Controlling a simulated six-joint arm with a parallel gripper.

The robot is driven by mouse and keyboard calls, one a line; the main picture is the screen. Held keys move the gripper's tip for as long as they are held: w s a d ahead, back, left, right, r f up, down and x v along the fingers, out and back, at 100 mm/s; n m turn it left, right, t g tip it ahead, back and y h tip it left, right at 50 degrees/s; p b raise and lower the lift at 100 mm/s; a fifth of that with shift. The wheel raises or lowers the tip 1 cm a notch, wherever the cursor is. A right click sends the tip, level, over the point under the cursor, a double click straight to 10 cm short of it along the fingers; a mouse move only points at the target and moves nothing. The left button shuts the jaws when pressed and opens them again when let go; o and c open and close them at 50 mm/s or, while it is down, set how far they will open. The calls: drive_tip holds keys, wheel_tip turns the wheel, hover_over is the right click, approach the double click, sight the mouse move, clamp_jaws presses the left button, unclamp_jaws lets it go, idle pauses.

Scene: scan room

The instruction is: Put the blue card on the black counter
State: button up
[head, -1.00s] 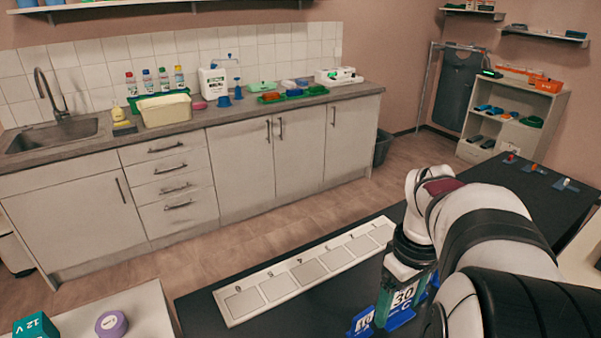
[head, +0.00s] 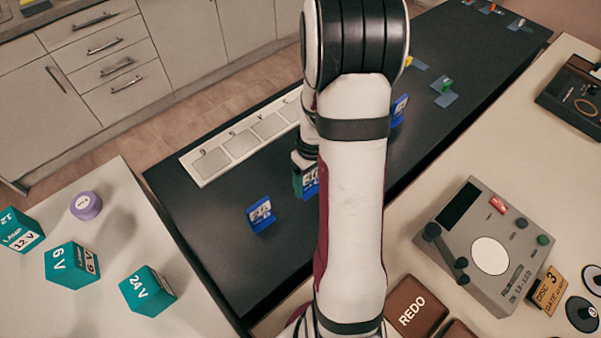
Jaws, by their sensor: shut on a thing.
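The black counter (head: 210,240) runs from lower left to upper right in the head view. My gripper (head: 304,160) is mostly hidden behind my arm, low over the counter's middle. It is shut on a card marked 30 (head: 302,180), which shows a dark green edge and blue at its lower right. Whether this card touches the counter is unclear. A blue card (head: 260,215) with a white number label stands on the counter to the left and nearer. Another blue piece (head: 399,110) shows just right of my arm, partly covered.
A white numbered strip (head: 240,147) lies along the counter's far edge. Small tagged plates (head: 445,92) lie farther right. Teal lamp blocks (head: 148,291) and a purple disc (head: 86,205) stand on the left table. A grey meter (head: 485,245) is on the right table. The counter's near-left part is clear.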

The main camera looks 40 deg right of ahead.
sight(294, 197)
drive_tip(key=w+f, duration=0.1)
drive_tip(key=w+a+f, duration=0.2)
drive_tip(key=w, duration=0.1)
drive_tip(key=shift+f, duration=1.85)
drive_tip(key=o, duration=1.5)
drive_tip(key=shift+f, duration=0.1)
